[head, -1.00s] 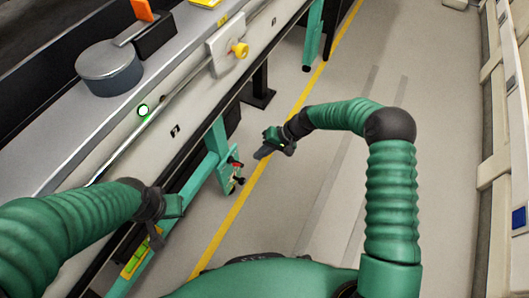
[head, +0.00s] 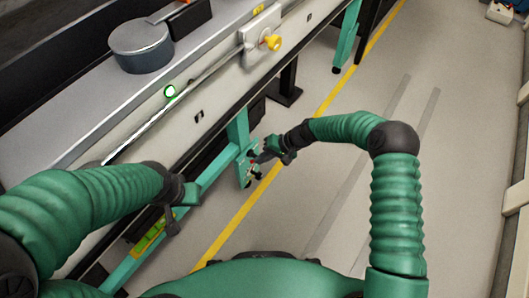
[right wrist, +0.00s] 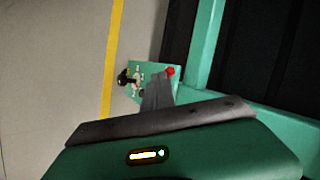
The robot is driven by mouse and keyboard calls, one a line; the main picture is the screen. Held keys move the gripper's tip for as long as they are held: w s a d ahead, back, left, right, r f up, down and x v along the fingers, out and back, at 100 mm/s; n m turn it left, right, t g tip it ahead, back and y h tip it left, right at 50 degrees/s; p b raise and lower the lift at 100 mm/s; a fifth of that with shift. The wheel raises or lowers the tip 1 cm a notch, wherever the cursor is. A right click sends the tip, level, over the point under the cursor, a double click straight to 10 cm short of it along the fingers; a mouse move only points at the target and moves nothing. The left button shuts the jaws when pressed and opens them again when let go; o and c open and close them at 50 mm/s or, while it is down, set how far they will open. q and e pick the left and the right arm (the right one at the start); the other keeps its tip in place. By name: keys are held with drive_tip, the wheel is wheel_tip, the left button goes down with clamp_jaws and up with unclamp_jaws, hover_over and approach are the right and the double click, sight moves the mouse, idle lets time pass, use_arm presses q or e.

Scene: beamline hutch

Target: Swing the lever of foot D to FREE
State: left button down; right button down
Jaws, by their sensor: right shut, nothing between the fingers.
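The foot (head: 243,168) is a green plate at the bottom of a green leg beside the bench. In the right wrist view the plate (right wrist: 134,94) carries a black knob (right wrist: 123,78), a red knob (right wrist: 171,72) and small pale markings too small to read. I cannot tell its letter or the lever's setting. My right gripper (head: 262,157) is shut and empty, right at the plate in the head view. In the right wrist view its fingers (right wrist: 157,84) cover part of the plate near the red knob; contact is unclear. My left gripper (head: 176,213) hangs near the bench's lower edge, its jaws unclear.
A yellow floor line (head: 240,215) passes the foot.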

use_arm(q)
drive_tip(key=shift+r, duration=0.5)
use_arm(e)
drive_tip(key=shift+s+a+f, duration=0.15)
drive_tip(key=shift+s+a, duration=0.1)
drive_tip(key=shift+s, duration=0.1)
